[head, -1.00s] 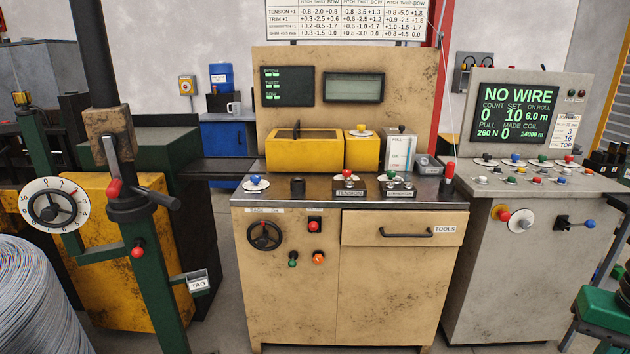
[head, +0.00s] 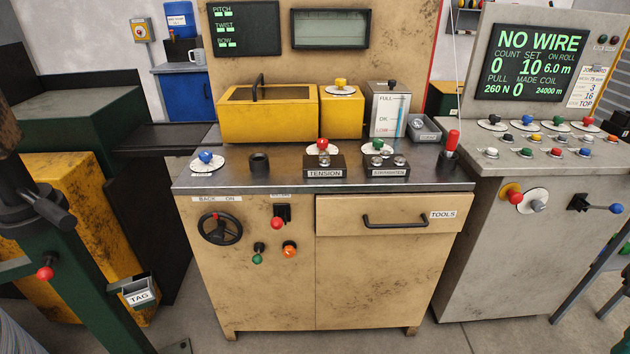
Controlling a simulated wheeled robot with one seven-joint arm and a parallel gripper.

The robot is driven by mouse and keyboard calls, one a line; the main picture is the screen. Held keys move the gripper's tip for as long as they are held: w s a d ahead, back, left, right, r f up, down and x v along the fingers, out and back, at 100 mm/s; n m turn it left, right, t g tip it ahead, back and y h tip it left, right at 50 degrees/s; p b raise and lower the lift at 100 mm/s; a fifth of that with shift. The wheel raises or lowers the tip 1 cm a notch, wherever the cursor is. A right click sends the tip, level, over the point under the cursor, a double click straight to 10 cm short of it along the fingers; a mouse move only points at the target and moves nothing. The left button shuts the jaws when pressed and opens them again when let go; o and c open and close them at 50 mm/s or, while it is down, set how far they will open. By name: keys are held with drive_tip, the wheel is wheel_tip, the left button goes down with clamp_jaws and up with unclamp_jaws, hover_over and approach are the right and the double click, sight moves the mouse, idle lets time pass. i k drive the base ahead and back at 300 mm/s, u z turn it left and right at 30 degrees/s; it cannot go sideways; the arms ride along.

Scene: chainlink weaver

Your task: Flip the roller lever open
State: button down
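A small lever with a red knob (head: 277,223) sits on a black block on the front of the tan cabinet (head: 265,285). A small label above it is too small to read, so I cannot tell for sure that this is the roller lever. Its knob hangs at the lower front of the block. To its left is a black handwheel (head: 220,229) under a "BACK ON" label. Below are a green knob (head: 257,257) and an orange knob (head: 289,248). My gripper is not in view.
A tools drawer (head: 395,228) with a black handle is right of the lever. The grey console (head: 500,240) with a "NO WIRE" screen stands at right, with a blue-knobbed lever (head: 613,208). A green post with a tag box (head: 138,293) is at left. Floor shows below the cabinet.

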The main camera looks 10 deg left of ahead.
sight(277, 223)
drive_tip(key=u, duration=0.15)
drive_tip(key=i, duration=1.15)
drive_tip(key=u, duration=0.35)
